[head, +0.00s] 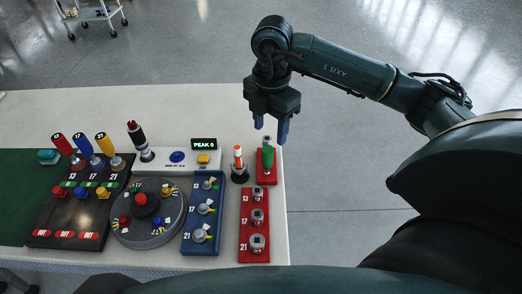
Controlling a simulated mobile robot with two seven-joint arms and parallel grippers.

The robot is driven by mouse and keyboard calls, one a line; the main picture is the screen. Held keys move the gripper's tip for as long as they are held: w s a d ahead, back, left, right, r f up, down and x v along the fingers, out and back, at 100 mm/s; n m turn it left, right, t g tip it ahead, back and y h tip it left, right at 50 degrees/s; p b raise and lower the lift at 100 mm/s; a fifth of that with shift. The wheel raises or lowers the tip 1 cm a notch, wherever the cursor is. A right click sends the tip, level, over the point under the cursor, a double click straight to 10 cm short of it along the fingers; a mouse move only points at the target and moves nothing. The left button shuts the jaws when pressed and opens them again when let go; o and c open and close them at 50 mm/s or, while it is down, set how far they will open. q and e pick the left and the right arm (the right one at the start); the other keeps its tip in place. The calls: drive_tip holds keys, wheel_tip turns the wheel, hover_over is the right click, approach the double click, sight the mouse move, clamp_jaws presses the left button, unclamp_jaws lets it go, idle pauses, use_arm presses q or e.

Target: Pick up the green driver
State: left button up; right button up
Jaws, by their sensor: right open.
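The green driver (267,158) sits at a red block (266,179) near the right edge of the table, with a small grey tip showing above its green part. My right gripper (271,127) is open and points down just above and behind the green driver. Its two blue fingers are apart, with nothing seen between them. I cannot tell how far above the driver the fingertips are. My left gripper is not in view.
An orange-and-white tool (238,158) stands in a dark holder close left of the driver. A red socket block (254,228) and blue block (203,215) lie in front. A turntable (147,228) and black rack (75,210) stand further left. The table's back strip is clear.

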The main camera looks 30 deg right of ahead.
sight(267, 161)
drive_tip(key=f, duration=0.5)
drive_tip(key=shift+s, duration=0.25)
drive_tip(key=f, duration=0.6)
drive_tip(key=shift+w+a+f+p, duration=0.15)
drive_tip(key=shift+a+p, duration=0.15)
drive_tip(key=c, duration=1.1)
